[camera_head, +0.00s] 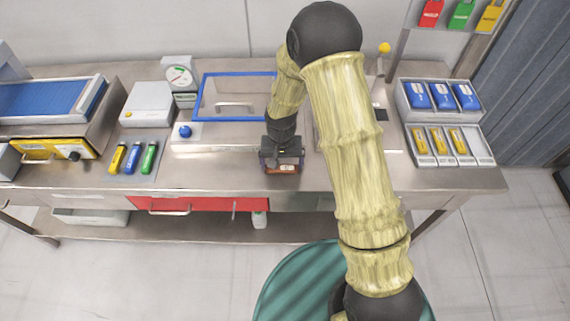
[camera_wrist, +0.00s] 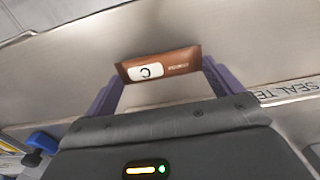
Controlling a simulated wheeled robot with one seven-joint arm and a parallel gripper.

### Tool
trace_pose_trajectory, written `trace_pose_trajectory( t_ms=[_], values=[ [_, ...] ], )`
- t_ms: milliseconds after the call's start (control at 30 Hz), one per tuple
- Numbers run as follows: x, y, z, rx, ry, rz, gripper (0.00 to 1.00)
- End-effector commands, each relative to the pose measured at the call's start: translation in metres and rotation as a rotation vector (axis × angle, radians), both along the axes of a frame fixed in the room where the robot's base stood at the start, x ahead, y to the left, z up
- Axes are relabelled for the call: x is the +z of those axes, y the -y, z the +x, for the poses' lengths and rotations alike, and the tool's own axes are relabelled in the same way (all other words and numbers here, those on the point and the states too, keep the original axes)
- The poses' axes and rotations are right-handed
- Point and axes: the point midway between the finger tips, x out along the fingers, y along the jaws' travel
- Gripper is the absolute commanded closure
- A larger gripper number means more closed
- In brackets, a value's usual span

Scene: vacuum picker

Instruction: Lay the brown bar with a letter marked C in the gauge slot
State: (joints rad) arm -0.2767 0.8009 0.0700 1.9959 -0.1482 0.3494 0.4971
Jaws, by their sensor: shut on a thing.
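A brown bar (camera_head: 287,168) with a white label hangs in my gripper (camera_head: 283,163) over the front part of the steel bench. In the wrist view the bar (camera_wrist: 178,64) lies across the two purple fingers, which are shut on its ends. A dark curved letter, looking like a turned C, shows on its white label. The bar's underside and its height above the bench are hard to tell. I cannot make out the gauge slot for sure; the area behind my arm is partly hidden.
A blue-framed clear lid (camera_head: 202,98) and a blue button (camera_head: 185,131) are behind and left of my gripper. Colored tubes (camera_head: 132,158) lie further left. Trays with blue packs (camera_head: 442,95) and yellow packs (camera_head: 440,141) stand at right. Bench front left of the gripper is clear.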

Motion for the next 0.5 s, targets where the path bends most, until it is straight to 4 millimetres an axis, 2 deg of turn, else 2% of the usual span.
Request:
trace_pose_trajectory(
  t_ms=[167,333,500],
  values=[
    [0.02,-0.004,-0.001,0.008,0.003,0.002,0.34],
    [0.051,-0.01,-0.002,0.019,0.006,0.003,0.34],
    [0.08,-0.006,0.0,0.011,0.005,0.002,0.34]
  ],
)
